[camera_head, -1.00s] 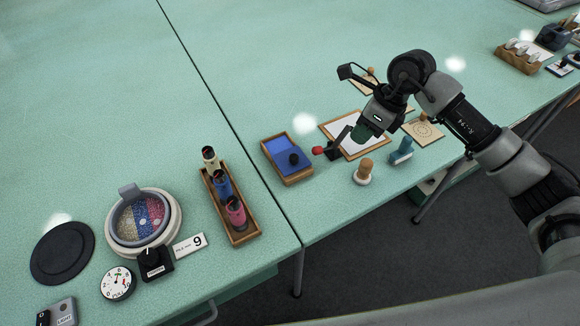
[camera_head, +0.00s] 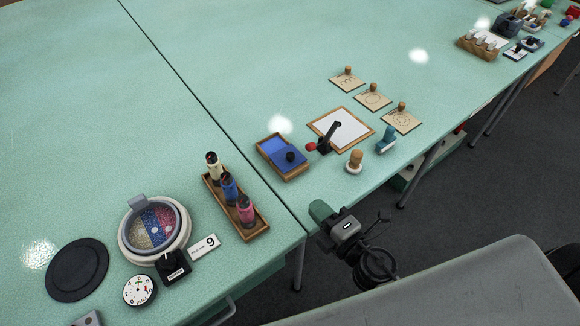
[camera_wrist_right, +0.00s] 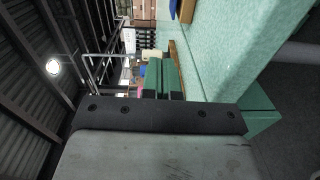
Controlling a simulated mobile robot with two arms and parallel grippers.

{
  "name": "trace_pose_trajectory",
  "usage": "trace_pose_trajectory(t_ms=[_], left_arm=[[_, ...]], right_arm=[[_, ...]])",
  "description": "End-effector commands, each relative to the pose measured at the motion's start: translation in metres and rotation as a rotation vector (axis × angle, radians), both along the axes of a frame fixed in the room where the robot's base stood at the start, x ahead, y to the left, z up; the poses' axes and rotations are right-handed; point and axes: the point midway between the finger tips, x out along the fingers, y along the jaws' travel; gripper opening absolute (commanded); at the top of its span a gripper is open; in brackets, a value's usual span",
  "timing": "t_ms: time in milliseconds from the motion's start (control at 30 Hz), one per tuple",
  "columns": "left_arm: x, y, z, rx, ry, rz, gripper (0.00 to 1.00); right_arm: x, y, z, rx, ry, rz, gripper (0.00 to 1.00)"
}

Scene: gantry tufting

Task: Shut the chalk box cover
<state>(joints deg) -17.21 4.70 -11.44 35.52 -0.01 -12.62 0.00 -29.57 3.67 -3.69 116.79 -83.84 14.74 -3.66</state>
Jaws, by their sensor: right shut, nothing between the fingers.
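The likely chalk box is a low wooden-rimmed box (camera_head: 296,176) with a blue top, in the head view near the table's front edge. A black knob (camera_head: 290,156) stands on its right part. I cannot tell exactly how far its cover lies across it. My right gripper (camera_head: 320,211) is shut and empty, off the front edge, below and right of the box and apart from it. Its green fingers (camera_wrist_right: 162,80) show together in the right wrist view. My left gripper is not in view.
A lever (camera_head: 327,138) with a red knob stands right of the box, before a white framed board (camera_head: 350,130). Stamps (camera_head: 355,160) stand at the front edge. A rack of bottles (camera_head: 240,226) and a round bowl (camera_head: 130,244) are left.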

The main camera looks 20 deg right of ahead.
Motion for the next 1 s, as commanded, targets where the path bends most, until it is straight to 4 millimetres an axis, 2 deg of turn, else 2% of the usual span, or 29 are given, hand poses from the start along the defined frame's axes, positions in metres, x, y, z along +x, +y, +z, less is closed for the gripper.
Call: trace_pose_trajectory(t_ms=[167,500,600,800,1000], left_arm=[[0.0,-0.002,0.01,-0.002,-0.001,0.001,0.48],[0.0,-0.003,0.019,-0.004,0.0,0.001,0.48],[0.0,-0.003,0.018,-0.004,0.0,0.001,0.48],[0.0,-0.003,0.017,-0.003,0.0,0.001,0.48],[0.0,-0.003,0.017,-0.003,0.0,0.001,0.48]], right_arm=[[0.024,0.009,0.003,0.0,-0.004,0.002,0.0],[0.092,0.035,0.0,0.0,-0.005,0.005,0.0],[0.107,0.028,-0.002,-0.004,-0.005,0.004,0.0],[0.124,0.019,-0.004,-0.003,-0.002,0.006,0.0],[0.128,0.017,-0.004,-0.003,-0.001,0.006,0.0]])
